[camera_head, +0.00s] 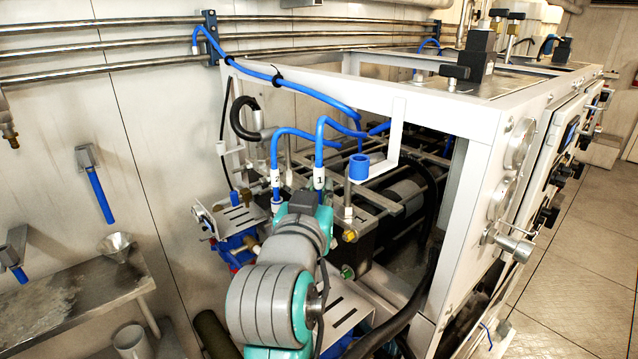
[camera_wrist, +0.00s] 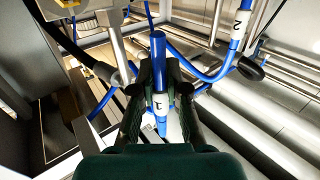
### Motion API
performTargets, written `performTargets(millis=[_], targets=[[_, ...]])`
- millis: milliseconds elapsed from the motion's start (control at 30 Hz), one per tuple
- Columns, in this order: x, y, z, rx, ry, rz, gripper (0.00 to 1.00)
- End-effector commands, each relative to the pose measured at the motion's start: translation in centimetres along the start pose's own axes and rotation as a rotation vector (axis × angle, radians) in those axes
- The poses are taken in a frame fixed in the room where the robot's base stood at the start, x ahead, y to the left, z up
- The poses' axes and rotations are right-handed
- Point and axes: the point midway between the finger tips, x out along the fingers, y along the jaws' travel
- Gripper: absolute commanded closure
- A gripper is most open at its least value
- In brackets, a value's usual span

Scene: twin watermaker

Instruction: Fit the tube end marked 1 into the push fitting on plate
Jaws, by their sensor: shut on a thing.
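The blue tube end with the white label 1 (camera_head: 319,178) stands upright over my gripper (camera_head: 311,205) in the head view. In the wrist view my gripper (camera_wrist: 162,107) is shut on this tube, with a finger on each side of its label (camera_wrist: 161,105). The blue tip (camera_wrist: 163,128) sticks out past the label. A pale slotted plate (camera_head: 232,219) with blue fittings is left of my gripper; another slotted plate (camera_head: 350,305) lies lower right. I cannot tell which carries the push fitting; my arm hides the space below the tube.
A second blue tube labelled 2 (camera_head: 276,182) hangs just left of tube 1; it also shows in the wrist view (camera_wrist: 239,27). A blue-topped cylinder (camera_head: 359,168) and the white frame post (camera_head: 468,220) stand right. Black hoses and pipes crowd the space.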

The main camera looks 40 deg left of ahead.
Motion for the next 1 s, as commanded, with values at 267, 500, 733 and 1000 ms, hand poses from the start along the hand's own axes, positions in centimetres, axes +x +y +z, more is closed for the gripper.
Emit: performTargets(millis=[267,500,733,1000], targets=[[0.0,0.0,1.6,-0.001,-0.001,-0.001,1.0],[0.0,0.0,1.8,-0.001,-0.001,-0.001,1.0],[0.0,0.0,1.8,-0.001,0.0,-0.001,1.0],[0.0,0.0,1.8,-0.001,0.0,-0.001,1.0]])
